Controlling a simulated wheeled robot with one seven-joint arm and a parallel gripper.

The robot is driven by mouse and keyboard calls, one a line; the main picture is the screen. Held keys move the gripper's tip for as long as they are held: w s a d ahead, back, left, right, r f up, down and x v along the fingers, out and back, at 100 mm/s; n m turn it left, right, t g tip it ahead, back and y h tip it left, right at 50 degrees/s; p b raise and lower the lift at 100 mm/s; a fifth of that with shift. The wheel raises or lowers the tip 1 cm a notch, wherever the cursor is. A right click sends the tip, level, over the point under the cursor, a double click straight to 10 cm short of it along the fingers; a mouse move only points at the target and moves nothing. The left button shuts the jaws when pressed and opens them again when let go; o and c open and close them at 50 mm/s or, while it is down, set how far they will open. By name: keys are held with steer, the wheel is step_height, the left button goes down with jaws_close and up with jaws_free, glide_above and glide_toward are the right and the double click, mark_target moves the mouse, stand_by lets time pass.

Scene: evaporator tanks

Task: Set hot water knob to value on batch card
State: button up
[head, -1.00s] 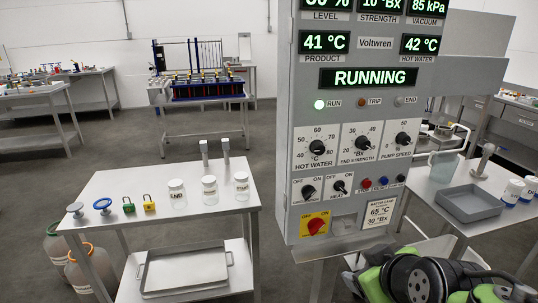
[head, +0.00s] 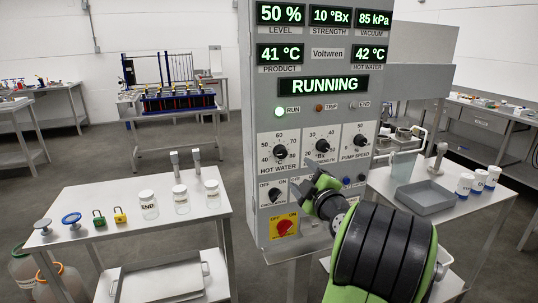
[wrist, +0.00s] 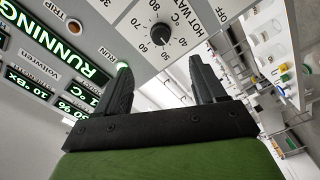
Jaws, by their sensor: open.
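The hot water knob (head: 280,152) is a black round knob on a white dial plate, at the left of the grey control panel (head: 262,90). Its pointer is too small to read surely. It also shows at the top of the wrist view (wrist: 160,35), beyond the fingertips. My gripper (head: 311,186) is open and empty in front of the panel, below and right of the knob and apart from it. In the wrist view its two dark fingers (wrist: 160,72) stand apart. The batch card is hidden behind my arm now; the earlier view reads 65 °C and 30 °Bx.
The end strength knob (head: 322,146) and pump speed knob (head: 360,141) sit right of it. A switch (head: 275,194) and a red-yellow switch (head: 284,227) are below. The hot water display (head: 370,53) reads 42 °C. A side table (head: 100,200) with jars stands left.

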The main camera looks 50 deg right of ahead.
mark_target(283, 154)
steer(key=p+x, duration=0.4)
steer(key=x, duration=1)
steer(key=shift+w, duration=0.1)
steer(key=c, duration=1.1)
steer(key=shift+o, duration=0.2)
